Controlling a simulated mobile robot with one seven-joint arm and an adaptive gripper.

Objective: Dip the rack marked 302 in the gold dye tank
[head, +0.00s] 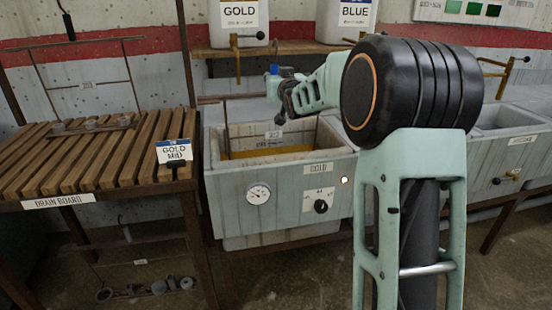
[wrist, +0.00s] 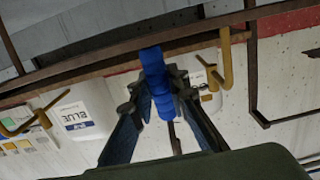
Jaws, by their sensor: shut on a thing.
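My gripper (head: 280,90) is above the gold dye tank (head: 285,180). In the wrist view my gripper (wrist: 160,95) is shut on the blue grip (wrist: 157,75) of a rack, whose dark top bar (wrist: 120,62) runs across the picture. The blue grip also shows in the head view (head: 273,69). A small white tag (head: 273,134) hangs over the tank opening; its number is too small to read surely. A thin rack rod (head: 225,120) drops at the tank's left side. Gold dye (head: 270,153) shows inside. The rack's lower end is hidden by the tank's front wall.
A slatted drain board (head: 95,165) stands left, with a GOLD MID card (head: 174,151). Gold (head: 239,20) and blue (head: 346,20) containers stand behind, with a tap (head: 238,50). Another tank (head: 500,150) is at right.

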